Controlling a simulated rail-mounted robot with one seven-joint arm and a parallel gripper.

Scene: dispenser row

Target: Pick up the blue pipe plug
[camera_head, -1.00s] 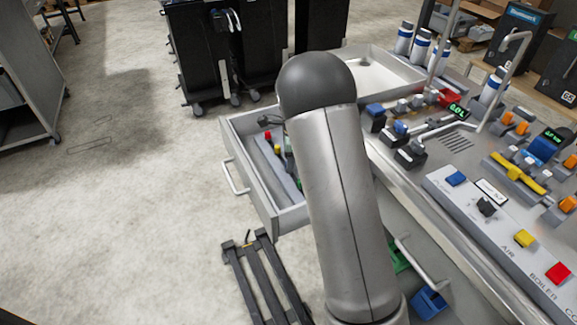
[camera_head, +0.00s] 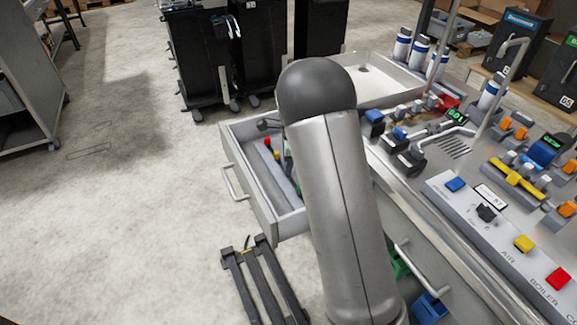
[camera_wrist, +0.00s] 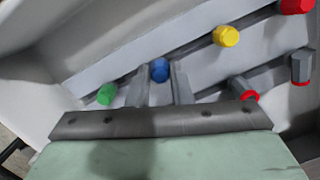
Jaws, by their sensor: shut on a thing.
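The blue pipe plug (camera_wrist: 160,70) sits between the two grey fingers of my gripper (camera_wrist: 160,82) in the wrist view. The fingers are shut on it, one on each side. The plug is over or in the open drawer (camera_head: 262,200); I cannot tell whether it touches the surface below. In the head view my arm hides the gripper and the blue plug.
A green plug (camera_wrist: 107,94), a yellow plug (camera_wrist: 226,36) and a red plug (camera_wrist: 296,5) are nearby. Two grey parts with red rings (camera_wrist: 243,89) lie to the right. The drawer walls are close around. A control bench (camera_head: 450,215) stands to the right.

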